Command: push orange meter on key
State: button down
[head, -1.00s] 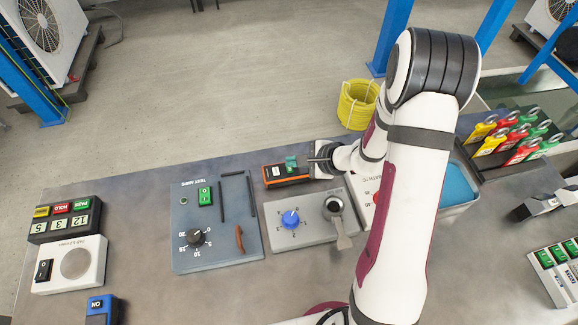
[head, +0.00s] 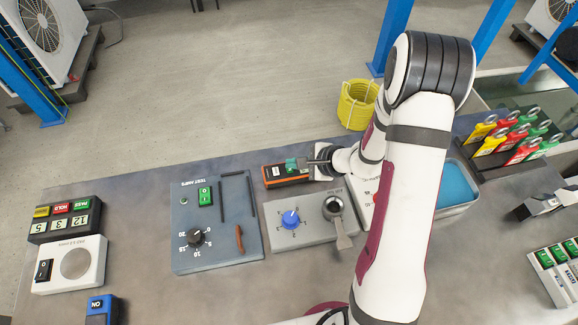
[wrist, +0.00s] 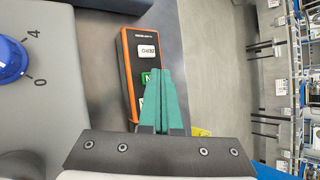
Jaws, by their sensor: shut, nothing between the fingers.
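The orange meter (head: 276,175), a black-faced handset with an orange edge, lies on the bench behind the blue knob panel. In the wrist view the meter (wrist: 126,62) shows a white key (wrist: 147,51) and a green key (wrist: 147,77) marked with an N, its label partly covered. My gripper (head: 291,164) is shut and empty, its green fingers over the right part of the meter. In the wrist view the shut fingertips (wrist: 160,72) are right beside the green key and overlap its edge. I cannot tell whether they touch it.
A grey panel with a blue knob (head: 290,218) and a lever (head: 341,232) stands in front of the meter. A test amps panel (head: 217,245) is to its left. A blue tray (head: 457,187) and several coloured tags (head: 484,128) are to the right.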

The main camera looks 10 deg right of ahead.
aim_at(294, 171)
notch_tip(294, 171, up, 7)
dwell(0.8)
